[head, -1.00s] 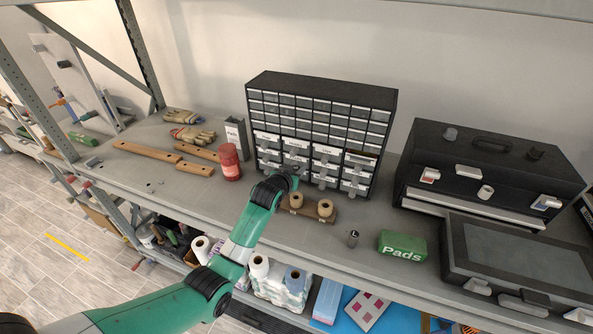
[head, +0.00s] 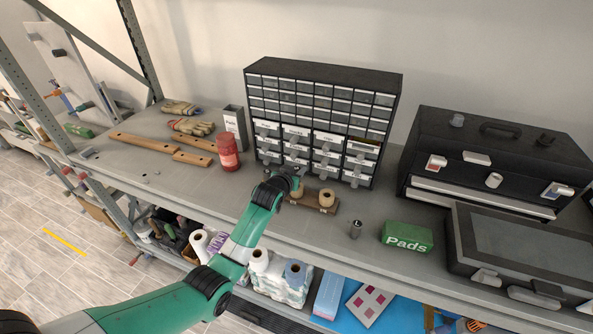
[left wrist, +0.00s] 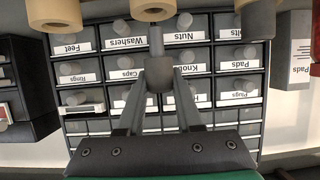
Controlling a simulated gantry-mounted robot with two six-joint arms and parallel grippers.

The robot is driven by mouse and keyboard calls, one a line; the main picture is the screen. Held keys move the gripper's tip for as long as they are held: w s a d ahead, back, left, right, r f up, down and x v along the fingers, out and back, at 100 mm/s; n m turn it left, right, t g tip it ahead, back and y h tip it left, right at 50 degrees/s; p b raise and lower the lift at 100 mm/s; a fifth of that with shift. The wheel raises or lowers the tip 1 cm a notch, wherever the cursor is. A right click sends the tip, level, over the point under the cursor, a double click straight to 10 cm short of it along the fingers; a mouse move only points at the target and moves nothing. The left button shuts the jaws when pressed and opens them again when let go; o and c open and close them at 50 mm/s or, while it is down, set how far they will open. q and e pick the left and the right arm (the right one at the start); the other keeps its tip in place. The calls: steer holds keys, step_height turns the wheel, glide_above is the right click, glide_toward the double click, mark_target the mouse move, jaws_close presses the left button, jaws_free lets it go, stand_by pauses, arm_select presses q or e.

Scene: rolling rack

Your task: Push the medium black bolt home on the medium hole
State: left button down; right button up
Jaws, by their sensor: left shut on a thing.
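My left gripper (head: 290,181) is at the wooden holder (head: 313,205) on the shelf and partly hides it. In the left wrist view my left gripper (left wrist: 160,88) is shut on the dark head of the bolt (left wrist: 159,72). The bolt's thin grey shank points toward the middle tan cylinder (left wrist: 153,11). I cannot tell whether its tip is inside a hole. A second tan cylinder (left wrist: 53,14) is at the upper left, and a dark grey cylinder (left wrist: 257,20) at the upper right. My right gripper is not in view.
A drawer cabinet (head: 323,75) stands behind the holder. A black toolbox (head: 480,146) is farther right. A red bottle (head: 228,153) stands to the left.

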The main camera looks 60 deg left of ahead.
arm_select(q)
steer(key=shift+f+b, duration=1.8)
steer(key=shift+f, duration=0.45)
steer(key=shift+f, duration=0.2)
steer(key=c, duration=0.5)
jaws_free()
steer(key=p+v, duration=0.4)
steer(key=v, duration=0.7)
steer(key=shift+s+d+r, duration=0.15)
steer(key=shift+s+r, duration=0.05)
steer(key=shift+r, duration=0.05)
